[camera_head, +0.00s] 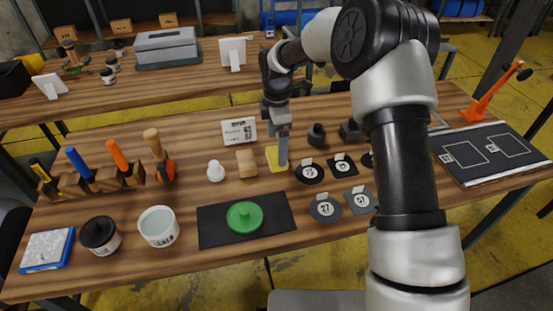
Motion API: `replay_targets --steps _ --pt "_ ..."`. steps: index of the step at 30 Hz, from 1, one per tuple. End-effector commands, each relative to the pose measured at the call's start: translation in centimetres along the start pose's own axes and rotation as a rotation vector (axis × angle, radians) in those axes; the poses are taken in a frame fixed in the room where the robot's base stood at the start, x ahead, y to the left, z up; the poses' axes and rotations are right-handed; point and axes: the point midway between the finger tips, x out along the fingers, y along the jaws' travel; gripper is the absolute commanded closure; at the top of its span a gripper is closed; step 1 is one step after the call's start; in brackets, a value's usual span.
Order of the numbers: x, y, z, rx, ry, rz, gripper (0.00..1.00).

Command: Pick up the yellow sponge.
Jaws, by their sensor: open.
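A flat yellow piece, which looks like the yellow sponge (272,160), lies on the wooden bench near the middle. My gripper (282,158) points down right at it, and a grey finger covers part of its middle and right side. The jaws are open. Only one finger shows clearly, so I cannot tell whether the fingers straddle the sponge or touch it.
A tan block (246,163) and a small white bottle (215,171) stand close left of the sponge. A white label card (239,131) is behind. Black discs (310,173) lie right.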

Motion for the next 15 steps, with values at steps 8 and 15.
replay_targets --steps 8,15 --pt "3.9 0.1 -0.1 0.0 -0.001 -0.001 0.08" --pt "4.0 0.1 -0.1 0.0 -0.001 0.0 0.11"
